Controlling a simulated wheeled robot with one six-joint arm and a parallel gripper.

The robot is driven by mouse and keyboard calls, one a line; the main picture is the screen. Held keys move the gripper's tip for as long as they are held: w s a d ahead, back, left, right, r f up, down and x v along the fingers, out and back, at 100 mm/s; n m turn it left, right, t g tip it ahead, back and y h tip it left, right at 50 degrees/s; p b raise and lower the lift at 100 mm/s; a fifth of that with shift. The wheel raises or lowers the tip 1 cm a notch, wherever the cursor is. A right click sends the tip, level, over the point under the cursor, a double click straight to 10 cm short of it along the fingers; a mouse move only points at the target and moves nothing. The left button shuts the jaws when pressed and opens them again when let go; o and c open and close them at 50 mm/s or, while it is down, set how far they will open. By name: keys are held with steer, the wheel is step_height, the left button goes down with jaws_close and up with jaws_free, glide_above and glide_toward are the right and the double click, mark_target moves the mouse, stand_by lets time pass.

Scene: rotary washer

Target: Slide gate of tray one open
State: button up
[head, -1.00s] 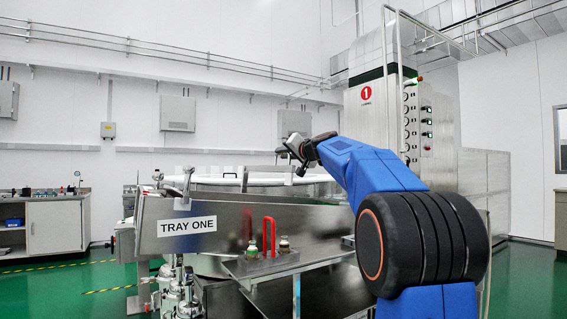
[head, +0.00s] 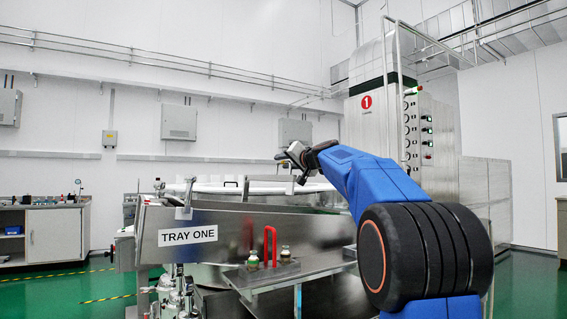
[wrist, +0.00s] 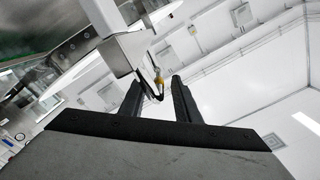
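Tray one (head: 300,222) is a long metal trough front with a white "TRAY ONE" label (head: 188,235) in the head view. Metal clamps stand over its upper edge, and a red handle (head: 270,240) rises in front of it. I cannot tell which part is the gate. My gripper (head: 288,158) is above the tray's far side. In the wrist view my gripper (wrist: 158,92) has its two dark fingers apart. A metal bracket (wrist: 126,50) with a thin hooked piece and a yellow part (wrist: 158,78) shows beyond and between the fingertips; contact cannot be told.
A tall steel cabinet (head: 372,125) with a red "1" and a gauge panel stands behind my arm. Small bottles (head: 285,255) stand on a metal shelf at the tray's front. A side bench (head: 55,235) is at the far left. Green floor is open between bench and tray.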

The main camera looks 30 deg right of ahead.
steer(key=s, duration=1.7)
steer(key=shift+d, duration=0.3)
steer(key=shift+s, duration=0.1)
